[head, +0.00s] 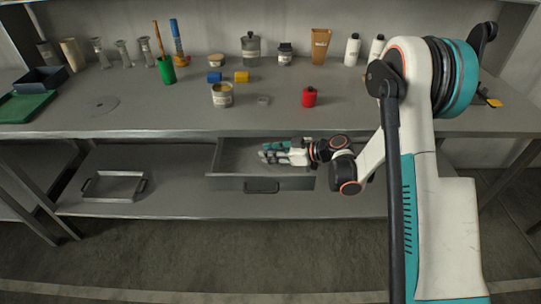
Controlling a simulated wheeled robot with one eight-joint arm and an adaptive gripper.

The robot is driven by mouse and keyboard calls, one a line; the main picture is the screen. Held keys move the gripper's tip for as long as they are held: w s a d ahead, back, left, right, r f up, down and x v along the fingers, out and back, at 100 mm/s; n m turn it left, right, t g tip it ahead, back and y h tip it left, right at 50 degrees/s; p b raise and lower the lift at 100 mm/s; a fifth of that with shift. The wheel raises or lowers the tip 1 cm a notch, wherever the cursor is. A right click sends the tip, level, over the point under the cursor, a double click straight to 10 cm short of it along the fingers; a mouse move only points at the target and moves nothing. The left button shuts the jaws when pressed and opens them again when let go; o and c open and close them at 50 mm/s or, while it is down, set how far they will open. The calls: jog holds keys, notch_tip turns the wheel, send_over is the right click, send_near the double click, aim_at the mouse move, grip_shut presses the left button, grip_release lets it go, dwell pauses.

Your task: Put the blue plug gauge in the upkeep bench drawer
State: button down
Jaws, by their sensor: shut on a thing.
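The upkeep bench drawer (228,183) is pulled open below the bench top, with its handle (262,186) on the front. My gripper (266,154) reaches in from the right, low over the open drawer and lying nearly level. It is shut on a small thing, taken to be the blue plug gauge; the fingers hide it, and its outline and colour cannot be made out. Whether it touches the drawer floor cannot be told. The part of the drawer floor that shows is bare.
Jars and bottles line the back. A grey tray (114,198) sits on the lower shelf.

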jog(key=shift+r, duration=0.1)
jog(key=c, duration=1.3)
grip_release()
jog(key=shift+c, duration=0.2)
jog(key=p+v, duration=0.4)
jog(key=v, duration=0.8)
